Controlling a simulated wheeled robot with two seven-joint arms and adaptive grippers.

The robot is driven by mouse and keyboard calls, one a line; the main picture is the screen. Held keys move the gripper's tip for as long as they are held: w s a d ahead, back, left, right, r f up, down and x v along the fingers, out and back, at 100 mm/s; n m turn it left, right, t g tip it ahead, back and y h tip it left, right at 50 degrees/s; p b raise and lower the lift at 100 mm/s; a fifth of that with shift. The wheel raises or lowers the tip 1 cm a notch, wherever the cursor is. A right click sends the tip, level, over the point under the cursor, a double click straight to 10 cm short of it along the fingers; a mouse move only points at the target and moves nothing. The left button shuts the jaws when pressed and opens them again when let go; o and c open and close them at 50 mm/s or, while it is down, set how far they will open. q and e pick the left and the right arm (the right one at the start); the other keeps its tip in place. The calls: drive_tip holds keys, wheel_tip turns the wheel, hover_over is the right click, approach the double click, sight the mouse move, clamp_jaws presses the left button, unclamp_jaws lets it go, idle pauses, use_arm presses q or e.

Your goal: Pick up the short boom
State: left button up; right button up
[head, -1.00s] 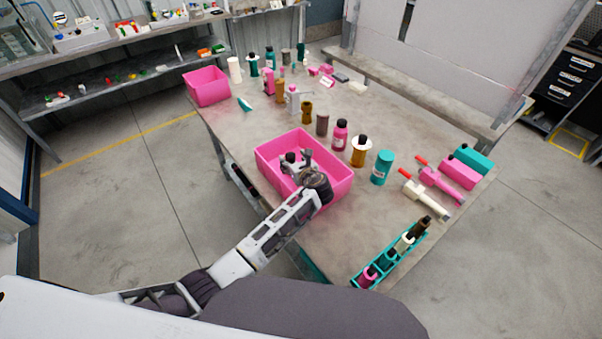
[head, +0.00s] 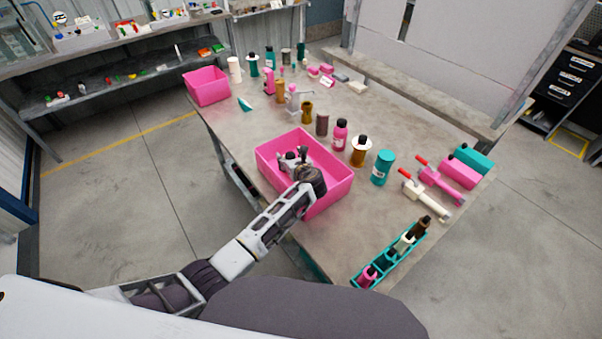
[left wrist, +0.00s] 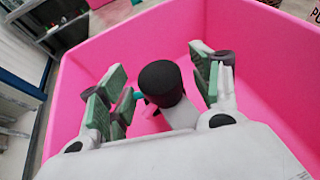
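My left gripper (head: 291,160) reaches down into the pink bin (head: 338,187) near the table's front edge. In the left wrist view the gripper (left wrist: 161,88) is open, with its green-padded fingers spread on both sides. A piece with a round black top (left wrist: 161,80) and a white body (left wrist: 181,115) lies between and beyond the fingers, with a gap on each side. A bit of pink and a bit of teal show beside it. I cannot tell for sure whether this piece is the short boom, as the wrist hides its lower part. My right gripper is not in view.
Bottles and cylinders stand behind and right of the bin, including a teal cylinder (head: 382,168) and a pink bottle (head: 340,137). A teal rack (head: 385,265) sits at the front right. Another pink bin (head: 207,88) stands at the far left. Red-tipped tools (head: 424,195) lie on the right.

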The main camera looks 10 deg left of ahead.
use_arm(q)
drive_tip(key=c, duration=1.3)
drive_tip(key=shift+r, duration=0.15)
drive_tip(key=shift+r, duration=4.9)
